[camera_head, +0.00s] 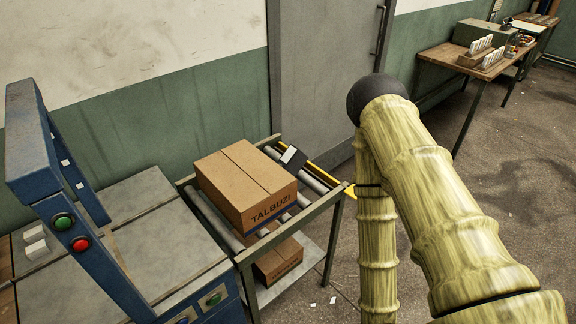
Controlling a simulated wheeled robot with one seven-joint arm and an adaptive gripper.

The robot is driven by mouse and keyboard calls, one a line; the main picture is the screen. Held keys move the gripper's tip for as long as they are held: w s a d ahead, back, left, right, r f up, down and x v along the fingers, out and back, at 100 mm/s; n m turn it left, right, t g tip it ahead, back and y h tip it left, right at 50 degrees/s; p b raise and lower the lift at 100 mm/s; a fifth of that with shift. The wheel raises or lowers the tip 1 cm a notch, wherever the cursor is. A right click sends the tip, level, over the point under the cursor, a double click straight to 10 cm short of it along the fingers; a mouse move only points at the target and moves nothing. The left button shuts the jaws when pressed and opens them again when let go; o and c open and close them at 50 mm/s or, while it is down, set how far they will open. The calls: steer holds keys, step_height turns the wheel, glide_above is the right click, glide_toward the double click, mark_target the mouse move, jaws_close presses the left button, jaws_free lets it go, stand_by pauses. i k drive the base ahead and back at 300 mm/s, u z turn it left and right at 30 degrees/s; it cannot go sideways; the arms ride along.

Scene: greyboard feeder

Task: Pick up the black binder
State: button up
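A dark flat object with a pale label, which looks like the black binder (297,160), lies on the roller stand behind the cardboard box, near the yellow rail. The box partly hides it. My arm stands at the right of the view, with its black joint raised and a forearm link hanging down in front of the stand's right end. My gripper does not show, so its state and its place relative to the binder cannot be seen.
The cardboard box (243,182) sits on the roller stand (324,206), with another box (279,262) on the shelf below. A blue machine (38,140) with buttons stands at the left. A wooden table (447,58) is at the back right. The floor between is mostly clear.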

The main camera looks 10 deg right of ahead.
mark_target(293, 160)
steer(key=z, duration=2.2)
steer(key=i, duration=1.45)
steer(key=u, duration=1.9)
